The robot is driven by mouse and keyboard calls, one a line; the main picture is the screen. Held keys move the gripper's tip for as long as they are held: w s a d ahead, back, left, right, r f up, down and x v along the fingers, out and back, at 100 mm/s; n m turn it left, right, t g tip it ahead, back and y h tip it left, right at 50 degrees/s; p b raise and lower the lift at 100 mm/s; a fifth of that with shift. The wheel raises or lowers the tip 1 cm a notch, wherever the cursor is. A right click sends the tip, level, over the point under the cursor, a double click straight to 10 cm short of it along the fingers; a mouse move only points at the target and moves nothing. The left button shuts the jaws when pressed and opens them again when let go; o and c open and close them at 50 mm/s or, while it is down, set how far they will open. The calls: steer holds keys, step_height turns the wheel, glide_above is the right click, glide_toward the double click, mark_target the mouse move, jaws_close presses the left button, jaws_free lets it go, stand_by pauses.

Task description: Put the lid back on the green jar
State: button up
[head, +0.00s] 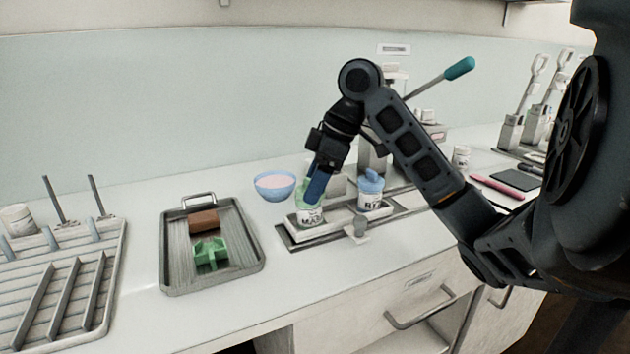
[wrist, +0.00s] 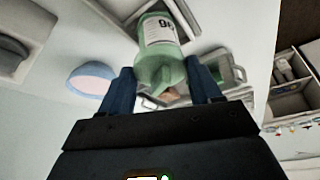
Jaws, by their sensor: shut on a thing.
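The green jar (head: 308,217) with a white label stands on a low rack (head: 290,238); it also shows in the wrist view (wrist: 158,28). My gripper (head: 312,192) points down at the jar's top. In the wrist view my two blue fingers (wrist: 163,74) stand on either side of the green lid (wrist: 160,66), which has a small knob, and are shut on it. The lid lines up with the jar's mouth there. I cannot tell whether it rests on the rim. My fingers partly hide the lid in the head view.
A blue-lidded jar (head: 371,190) stands close on the right of the same rack. A blue bowl (head: 274,186) is behind on the left. The counter in front is clear.

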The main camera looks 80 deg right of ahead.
steer(key=shift+f, duration=0.35)
steer(key=shift+c, duration=0.5)
steer(key=o, duration=1.5)
steer(key=shift+r, duration=0.15)
steer(key=shift+r+p, duration=2.25)
steer(key=shift+r, duration=0.1)
steer(key=shift+f, duration=0.1)
steer(key=shift+c, duration=0.4)
